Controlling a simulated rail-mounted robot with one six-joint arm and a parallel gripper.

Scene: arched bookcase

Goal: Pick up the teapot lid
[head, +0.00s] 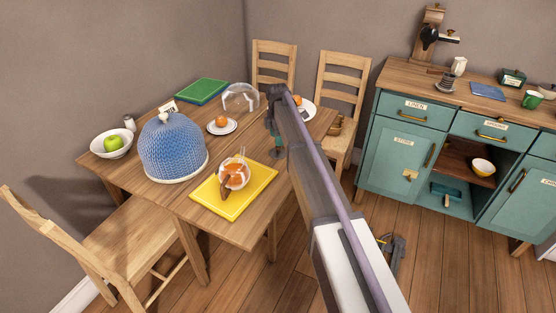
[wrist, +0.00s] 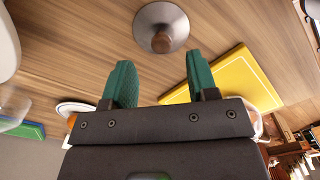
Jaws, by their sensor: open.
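The teapot lid (wrist: 160,16) is a grey disc with a brown round knob (wrist: 161,43). It lies on the wooden table, knob toward my camera, at the top middle of the wrist view. My gripper (wrist: 158,64) is open and empty, its two green fingers apart. The knob lies between the fingers' lines but beyond their tips, with a gap in the picture. In the head view my gripper (head: 277,150) is over the table's right side, and I cannot make out the lid there.
A yellow board (head: 258,178) with a glass vessel (head: 234,173) lies close by my gripper. Chairs (head: 340,80) stand behind.

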